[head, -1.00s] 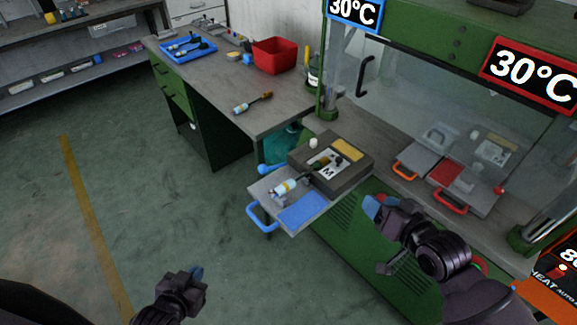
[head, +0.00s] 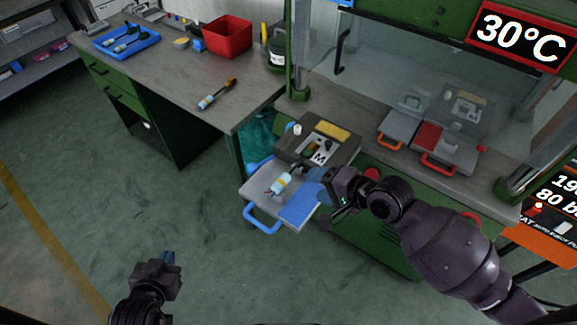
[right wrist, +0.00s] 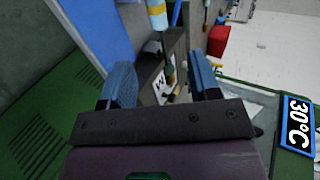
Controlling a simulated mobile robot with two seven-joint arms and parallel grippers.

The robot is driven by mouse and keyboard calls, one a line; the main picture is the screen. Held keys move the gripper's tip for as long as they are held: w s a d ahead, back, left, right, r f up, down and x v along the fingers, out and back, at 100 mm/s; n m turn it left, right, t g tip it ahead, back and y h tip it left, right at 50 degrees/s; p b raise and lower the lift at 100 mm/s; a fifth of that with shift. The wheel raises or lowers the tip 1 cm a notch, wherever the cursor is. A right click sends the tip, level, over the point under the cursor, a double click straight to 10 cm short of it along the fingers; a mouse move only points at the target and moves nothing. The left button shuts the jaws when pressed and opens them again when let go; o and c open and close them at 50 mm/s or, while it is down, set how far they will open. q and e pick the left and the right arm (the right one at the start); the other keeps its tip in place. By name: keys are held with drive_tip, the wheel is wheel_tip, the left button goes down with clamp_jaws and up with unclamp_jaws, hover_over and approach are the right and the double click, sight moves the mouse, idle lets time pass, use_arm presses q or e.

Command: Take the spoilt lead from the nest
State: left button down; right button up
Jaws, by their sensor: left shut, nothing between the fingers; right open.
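The nest (head: 290,153) is a dark grey block with a white, M-marked plate, on a pull-out slide with a blue handle. A lead lies across it, its white and blue body (head: 281,184) toward the handle and its dark end on the plate. In the right wrist view, the lead's body (right wrist: 156,14) shows at the top. My right gripper (head: 318,184) is open beside the nest, over the blue pad's edge; its blue fingers (right wrist: 161,66) are apart with nothing between them. My left gripper (head: 167,258) is shut and empty, low over the floor at left.
Another lead (head: 217,94) lies on the bench (head: 190,75). A blue tray (head: 127,40) with leads and a red bin (head: 228,36) stand at the back. Behind the clear guard are slides with orange (head: 388,144) and red handles. A green frame post (head: 297,60) stands behind the nest.

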sight(287, 180)
drive_tip(key=x, duration=0.5)
drive_tip(key=shift+b+x, duration=0.45)
drive_tip(key=shift+x, duration=2.5)
use_arm(q)
drive_tip(key=shift+s+d+f, duration=0.2)
drive_tip(key=shift+f, duration=0.4)
use_arm(e)
drive_tip(key=shift+s+f, duration=0.15)
drive_tip(key=c, duration=0.9)
drive_tip(key=shift+c, duration=0.6)
use_arm(q)
drive_tip(key=shift+s+f, duration=0.15)
drive_tip(key=shift+s, duration=0.15)
